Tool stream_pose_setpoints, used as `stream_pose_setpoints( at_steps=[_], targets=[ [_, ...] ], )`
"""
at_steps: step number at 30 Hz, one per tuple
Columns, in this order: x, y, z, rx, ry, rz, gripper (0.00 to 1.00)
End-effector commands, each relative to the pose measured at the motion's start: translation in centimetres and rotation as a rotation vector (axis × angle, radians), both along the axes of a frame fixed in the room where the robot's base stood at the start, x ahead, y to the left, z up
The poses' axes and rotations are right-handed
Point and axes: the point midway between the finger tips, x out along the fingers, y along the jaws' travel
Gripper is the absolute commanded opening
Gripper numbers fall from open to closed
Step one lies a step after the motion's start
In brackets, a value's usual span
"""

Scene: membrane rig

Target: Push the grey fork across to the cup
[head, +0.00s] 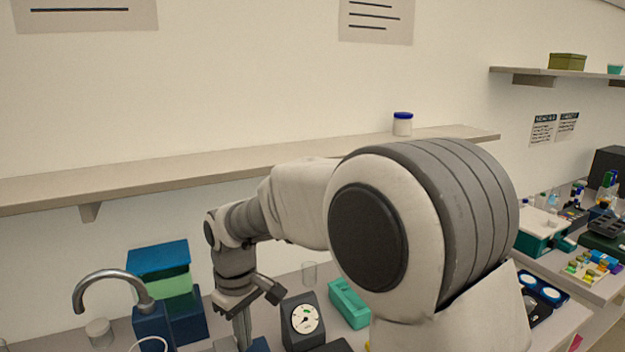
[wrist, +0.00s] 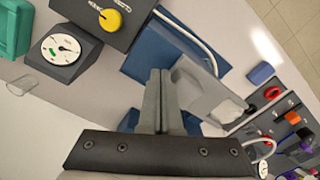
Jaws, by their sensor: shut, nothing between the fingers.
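My gripper (wrist: 157,98) is shut and empty, its two fingers pressed together and pointing down over a blue block (wrist: 150,58). In the head view my gripper (head: 242,328) hangs low, partly cut off by the bottom edge. A light grey piece (wrist: 200,88) lies just right of the fingers in the wrist view; I cannot tell whether it is the grey fork or whether the fingers touch it. No fork shape shows clearly. A clear glass vessel (wrist: 35,88), perhaps the cup, stands at the left; it also shows in the head view (head: 309,272).
A dark gauge box (wrist: 62,50) and a teal holder (wrist: 10,28) stand left of my gripper. A dark box with a yellow knob (wrist: 108,20) is beyond it. A dark panel with coloured knobs (wrist: 275,125) is at right. The wall shelf (head: 180,165) runs behind my arm.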

Motion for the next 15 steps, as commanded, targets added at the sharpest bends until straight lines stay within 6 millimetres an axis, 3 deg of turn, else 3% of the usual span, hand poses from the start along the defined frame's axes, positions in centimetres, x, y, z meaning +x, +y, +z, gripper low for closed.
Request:
stream_pose_setpoints(
  at_steps=[15],
  targets=[
    [0.5,-1.1,0.3,0.0,0.0,0.0,0.0]
  ],
)
